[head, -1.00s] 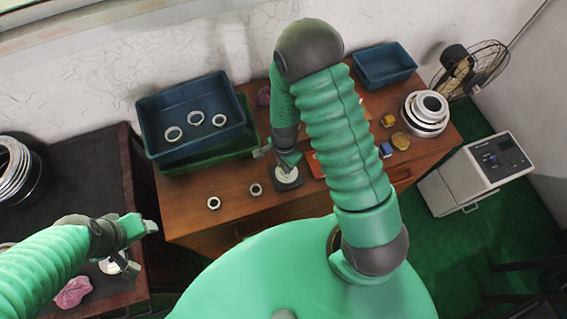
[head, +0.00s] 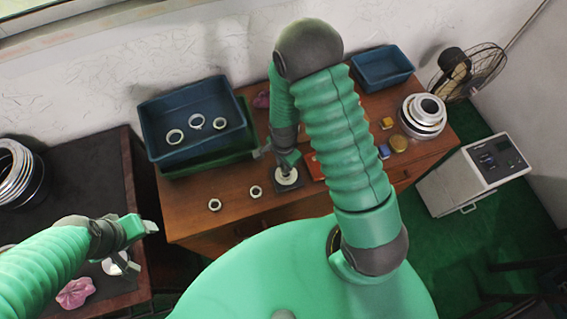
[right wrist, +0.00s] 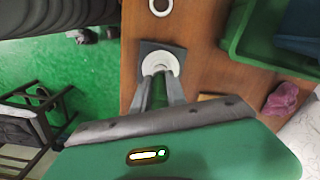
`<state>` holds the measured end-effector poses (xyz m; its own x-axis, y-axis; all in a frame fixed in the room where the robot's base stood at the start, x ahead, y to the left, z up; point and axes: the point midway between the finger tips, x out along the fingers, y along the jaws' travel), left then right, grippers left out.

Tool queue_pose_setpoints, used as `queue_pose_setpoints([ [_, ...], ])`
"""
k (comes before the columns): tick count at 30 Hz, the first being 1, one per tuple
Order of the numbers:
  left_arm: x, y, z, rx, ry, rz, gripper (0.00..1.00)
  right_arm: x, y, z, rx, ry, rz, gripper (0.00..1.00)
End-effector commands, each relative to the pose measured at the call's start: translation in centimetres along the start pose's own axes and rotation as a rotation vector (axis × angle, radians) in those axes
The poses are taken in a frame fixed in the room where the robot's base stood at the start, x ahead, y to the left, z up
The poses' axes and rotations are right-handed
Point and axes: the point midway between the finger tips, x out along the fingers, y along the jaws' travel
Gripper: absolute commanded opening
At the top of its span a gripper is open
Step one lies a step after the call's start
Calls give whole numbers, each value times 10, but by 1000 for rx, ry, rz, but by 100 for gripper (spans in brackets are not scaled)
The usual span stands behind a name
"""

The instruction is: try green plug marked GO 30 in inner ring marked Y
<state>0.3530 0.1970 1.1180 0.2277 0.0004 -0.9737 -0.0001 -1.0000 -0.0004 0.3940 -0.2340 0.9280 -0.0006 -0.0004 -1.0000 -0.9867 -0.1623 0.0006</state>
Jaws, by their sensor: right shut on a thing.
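My right gripper (head: 287,168) is shut, with its fingertips down at the middle of a pale round disc (head: 289,177) on a dark square plate (head: 291,186). In the right wrist view, the two fingers (right wrist: 160,78) stand close together over the disc (right wrist: 172,59) on its plate (right wrist: 146,47). What they hold is hidden, and I cannot make out a green plug. Two small rings (head: 215,205) (head: 255,191) lie on the wooden bench left of the plate. No Y or GO 30 marking is readable. My left gripper (head: 130,258) hangs over the dark left table, its jaws unclear.
A blue bin (head: 188,90) with several rings sits on a green bin (head: 240,145) at the back. Yellow (head: 388,122) and blue (head: 384,151) small pieces and stacked metal rings (head: 424,112) lie right. A pink cloth (head: 76,293) lies on the left table (head: 90,180).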

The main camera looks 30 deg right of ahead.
Motion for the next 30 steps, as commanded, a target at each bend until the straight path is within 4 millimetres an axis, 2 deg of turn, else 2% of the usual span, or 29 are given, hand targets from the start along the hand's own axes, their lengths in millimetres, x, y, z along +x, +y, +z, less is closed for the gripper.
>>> queue_pose_setpoints([
  [18,-26,0,-6,0,0,0,62,-31,0,0,-1,0,-1,0],
  [27,-25,0,-6,0,0,0,62,-30,0,0,-1,0,0,0],
  [30,-19,0,-5,0,0,0,62,-22,0,-1,0,0,0,0],
])
